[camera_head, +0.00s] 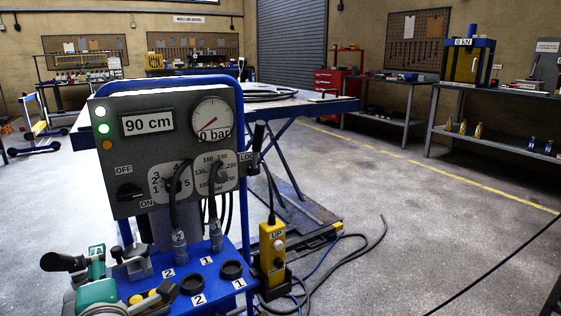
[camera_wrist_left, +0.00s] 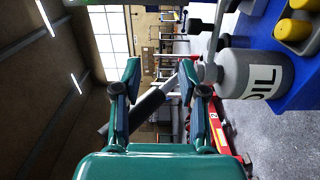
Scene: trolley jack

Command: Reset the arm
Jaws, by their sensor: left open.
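My left gripper (camera_head: 98,272) is at the lower left of the head view, beside the blue trolley. In the left wrist view my left gripper (camera_wrist_left: 160,68) has its teal fingers apart. A dark bar (camera_wrist_left: 150,108) with a lighter end runs at a slant across the space between the fingers. I cannot tell whether it touches them. A red object (camera_wrist_left: 225,132), partly hidden by a finger, lies beyond; I cannot tell if it is the jack. My right gripper is not in view.
A grey control panel (camera_head: 125,185) stands on the blue trolley (camera_head: 215,262). A yellow pendant (camera_head: 272,255) hangs at its right. An oil bottle (camera_wrist_left: 252,74) is close on the gripper's right in the wrist view. A lift table (camera_head: 345,105) is behind; floor at right is mostly clear.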

